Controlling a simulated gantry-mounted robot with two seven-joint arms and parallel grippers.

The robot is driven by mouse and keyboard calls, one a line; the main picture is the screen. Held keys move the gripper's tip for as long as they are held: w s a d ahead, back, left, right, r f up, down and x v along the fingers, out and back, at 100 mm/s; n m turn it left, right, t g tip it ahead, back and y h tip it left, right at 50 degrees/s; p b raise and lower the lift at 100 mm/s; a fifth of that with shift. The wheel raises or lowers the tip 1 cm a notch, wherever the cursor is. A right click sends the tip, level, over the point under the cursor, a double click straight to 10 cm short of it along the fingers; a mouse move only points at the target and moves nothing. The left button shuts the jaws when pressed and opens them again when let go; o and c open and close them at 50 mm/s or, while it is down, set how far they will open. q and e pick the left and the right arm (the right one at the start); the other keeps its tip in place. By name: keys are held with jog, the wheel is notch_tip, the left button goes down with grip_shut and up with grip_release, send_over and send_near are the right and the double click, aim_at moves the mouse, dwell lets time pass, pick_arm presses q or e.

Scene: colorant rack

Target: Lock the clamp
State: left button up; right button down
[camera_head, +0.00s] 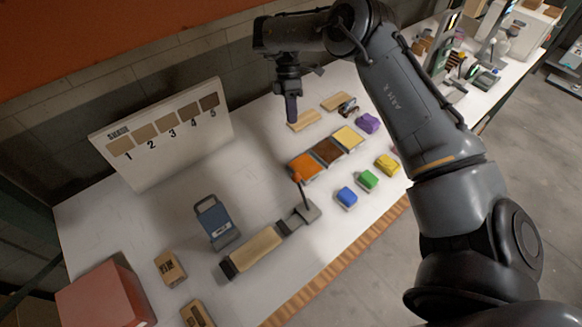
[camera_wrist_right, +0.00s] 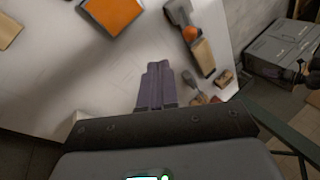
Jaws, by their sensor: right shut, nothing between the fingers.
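The clamp (camera_head: 305,212) lies on the white table near its front edge, with a long wooden piece (camera_head: 255,250) along it. Its lever stands up with an orange knob (camera_head: 298,177) at the top. In the right wrist view the clamp (camera_wrist_right: 179,12) is at the upper right, with the orange knob (camera_wrist_right: 190,34) beside the wood. My right gripper (camera_head: 291,117) is shut and empty. It is over the back of the table, well apart from the clamp. Its fingers (camera_wrist_right: 157,72) show together in the wrist view. My left gripper is not in view.
Orange, brown and yellow trays (camera_head: 328,151) lie behind the clamp. Blue, green, yellow and purple blocks (camera_head: 368,180) are to the right. A blue-grey handled object (camera_head: 215,222) stands left of the clamp. A numbered shade board (camera_head: 165,135) stands at the back left.

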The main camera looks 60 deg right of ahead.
aim_at(296, 177)
jog(key=w+a+f+n+g+h+b, duration=0.1)
jog(key=w+a+f+b, duration=0.1)
jog(key=w+a+f, duration=0.1)
jog(key=shift+a+f, duration=0.25)
jog(key=shift+a, duration=0.6)
jog(key=s+a+f+b, duration=0.4)
jog(key=s+f+b, duration=0.3)
jog(key=f+b, duration=0.1)
jog(key=shift+a+b, duration=0.35)
jog(key=shift+b, duration=0.35)
jog(key=shift+f, duration=0.1)
